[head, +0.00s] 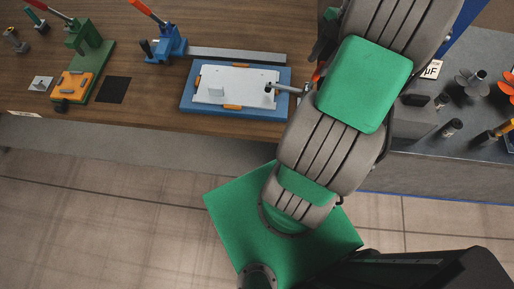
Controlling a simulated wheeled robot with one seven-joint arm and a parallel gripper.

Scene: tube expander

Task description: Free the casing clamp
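I cannot tell for sure which part is the casing clamp. A blue fixture (187,103) lies on the wooden bench, with a white plate (235,74) flat in it and orange pieces at the plate's edges. A grey rod with a dark end (290,90) reaches over the plate's right side, and my arm hides its other end. A blue lever clamp (172,45) with a red handle (143,6) stands behind and left of the fixture. My gripper is not clearly seen; my arm runs up past the top edge.
A green lever press (84,38) and an orange block (73,86) stand at the left, beside a black pad (114,90). A grey bar (236,55) lies behind the fixture. A grey bench (430,146) at the right carries several small parts.

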